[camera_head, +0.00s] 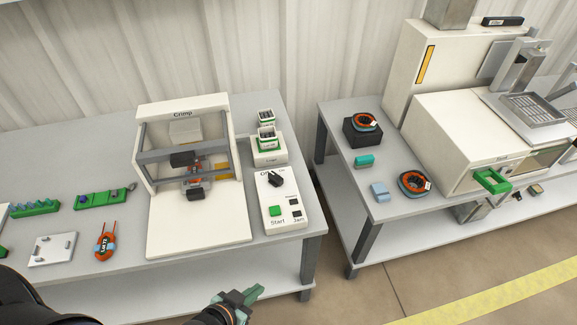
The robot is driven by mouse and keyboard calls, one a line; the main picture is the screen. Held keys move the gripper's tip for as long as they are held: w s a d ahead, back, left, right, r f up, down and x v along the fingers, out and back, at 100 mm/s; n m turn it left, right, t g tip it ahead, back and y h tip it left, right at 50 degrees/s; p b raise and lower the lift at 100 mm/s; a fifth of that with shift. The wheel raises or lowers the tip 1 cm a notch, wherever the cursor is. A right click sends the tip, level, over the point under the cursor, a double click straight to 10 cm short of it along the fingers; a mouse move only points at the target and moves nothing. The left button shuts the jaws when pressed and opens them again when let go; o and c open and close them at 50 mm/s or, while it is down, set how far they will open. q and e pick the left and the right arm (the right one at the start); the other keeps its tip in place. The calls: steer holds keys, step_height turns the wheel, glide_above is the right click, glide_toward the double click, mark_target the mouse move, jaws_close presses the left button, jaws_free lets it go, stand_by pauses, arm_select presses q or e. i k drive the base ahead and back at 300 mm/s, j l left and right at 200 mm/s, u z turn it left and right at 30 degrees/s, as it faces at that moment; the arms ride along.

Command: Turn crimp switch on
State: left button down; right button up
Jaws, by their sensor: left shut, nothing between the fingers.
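The crimp machine (240,110) is a white open frame labelled "Crimp" on the left table. To its right stands a white control box (285,215) with a black switch knob (275,181) near its top. A green button (275,211) marked "Start" and small dark squares sit lower on the box. My left gripper (252,294) is shut and empty, in front of the table's front edge and below the control box in the picture. It touches nothing I can see. My right gripper is not in view.
A coil with orange wire (105,244) and green racks (100,198) lie on the left table. A white holder (268,148) stands behind the control box. A second table (395,207) with coils and a large white machine (480,140) is at right, across a gap.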

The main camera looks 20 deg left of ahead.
mark_target(275, 179)
steer(key=i+l+u, duration=0.1)
steer(key=u, duration=0.3)
steer(key=l+u, duration=0.15)
steer(key=u, duration=0.3)
steer(key=i, duration=0.05)
